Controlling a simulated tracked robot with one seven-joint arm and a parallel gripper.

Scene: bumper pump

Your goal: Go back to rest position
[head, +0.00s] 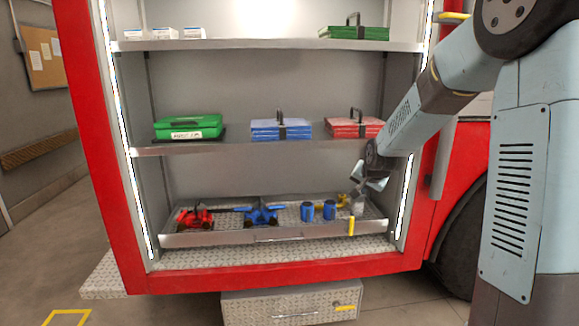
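My arm comes in from the upper right and reaches down to the right end of the lowest compartment of a red-framed cabinet. My gripper (358,200) is small and dim there, just above the right part of the metal tray (216,239). I cannot make out whether its fingers are apart or shut, or whether it touches anything. In the tray are a red tool (195,217), a blue tool (260,214) and two blue cylinders (318,211). A yellow item (342,200) lies close to my gripper, partly hidden. A yellow handle (351,226) shows at the tray's front edge.
The middle shelf (230,147) holds green (188,125), blue (281,129) and red (350,127) cases; my arm passes close to the red one. The top shelf (265,44) holds small white boxes and a green case (353,32). A metal step (290,303) juts out below. Floor at left is clear.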

